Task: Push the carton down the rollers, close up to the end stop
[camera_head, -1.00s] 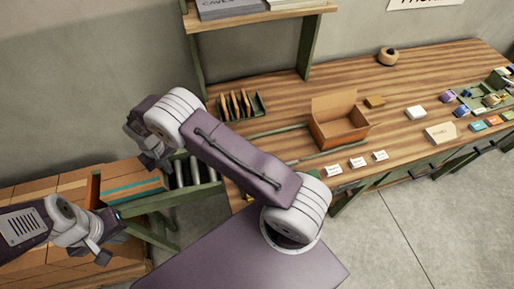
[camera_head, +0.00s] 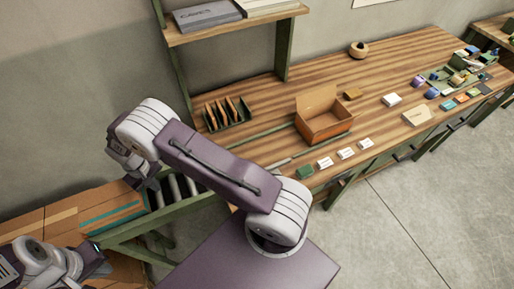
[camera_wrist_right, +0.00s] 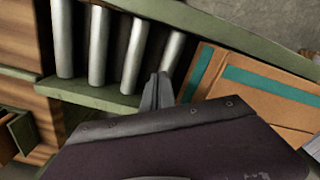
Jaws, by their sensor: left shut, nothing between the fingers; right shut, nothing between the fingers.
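The brown carton with a teal stripe (camera_head: 108,217) is at the lower left in the head view, at the left end of the rollers (camera_head: 177,190). In the right wrist view the carton (camera_wrist_right: 250,88) is on the right and the bare metal rollers (camera_wrist_right: 100,45) are on the left. My right gripper (camera_wrist_right: 158,80) is shut and empty, between the rollers and the carton's edge; I cannot tell whether it touches. It also shows in the head view (camera_head: 150,184). My left gripper (camera_head: 100,250) is shut at the carton's near side. I cannot make out the end stop.
Green rails (camera_wrist_right: 225,35) flank the rollers. The wooden bench (camera_head: 270,105) stands right of them, with an open cardboard box (camera_head: 325,118), a green rack (camera_head: 228,115) and several small items. More brown boxes lie around the carton at lower left.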

